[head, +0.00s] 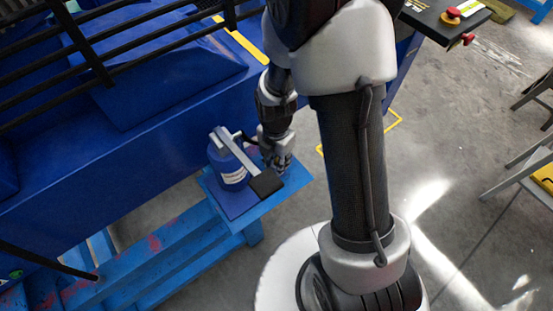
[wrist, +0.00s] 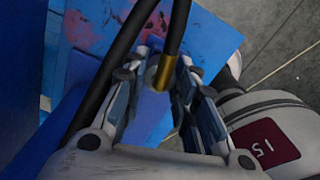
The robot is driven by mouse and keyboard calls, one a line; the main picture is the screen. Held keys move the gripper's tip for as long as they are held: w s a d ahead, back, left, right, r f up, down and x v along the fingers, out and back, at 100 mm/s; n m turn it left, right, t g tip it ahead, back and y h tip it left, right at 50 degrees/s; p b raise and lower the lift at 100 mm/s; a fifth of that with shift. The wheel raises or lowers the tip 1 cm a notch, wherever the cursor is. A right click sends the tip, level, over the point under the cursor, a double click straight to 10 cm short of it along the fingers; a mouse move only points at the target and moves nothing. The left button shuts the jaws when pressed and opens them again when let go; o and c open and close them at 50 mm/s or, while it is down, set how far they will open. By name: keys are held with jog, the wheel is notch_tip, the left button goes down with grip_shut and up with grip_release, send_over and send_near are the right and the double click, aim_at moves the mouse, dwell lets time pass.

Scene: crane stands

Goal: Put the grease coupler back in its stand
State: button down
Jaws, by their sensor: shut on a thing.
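My gripper (head: 277,160) is low over a light-blue ledge (head: 289,188), just right of a blue canister with a pale label (head: 230,172). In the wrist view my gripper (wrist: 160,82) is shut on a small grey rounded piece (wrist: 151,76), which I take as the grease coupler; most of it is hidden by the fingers. A brass-coloured end (wrist: 163,77) on a dark hose (wrist: 174,35) shows at the fingertips. Whether it joins the grey piece I cannot tell. I cannot make out the coupler's stand clearly.
A grey bar (head: 236,147) and a black block (head: 266,183) lie close by my gripper. A big blue machine body (head: 150,90) with dark rails stands behind. Blue beams (head: 150,258) run lower left. The grey floor at right is partly open, with folding steps (head: 520,170) at the edge.

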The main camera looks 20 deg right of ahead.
aim_at(276, 159)
jog(key=c, duration=1.2)
grip_release()
jog(key=shift+r+p, duration=2.15)
jog(key=shift+r, duration=0.35)
notch_tip(276, 159, up, 12)
jog(key=s+r+m+t+b, duration=0.1)
jog(key=s+r+m, duration=0.5)
jog(key=m, duration=0.6)
jog(key=s+r+m+t+b, duration=0.2)
jog(key=s+r+m, duration=0.3)
jog(key=s+m, duration=0.4)
jog(key=m+t, duration=0.1)
jog(key=m, duration=0.2)
jog(key=shift+r+t+b, duration=0.3)
jog(key=shift+r, duration=0.1)
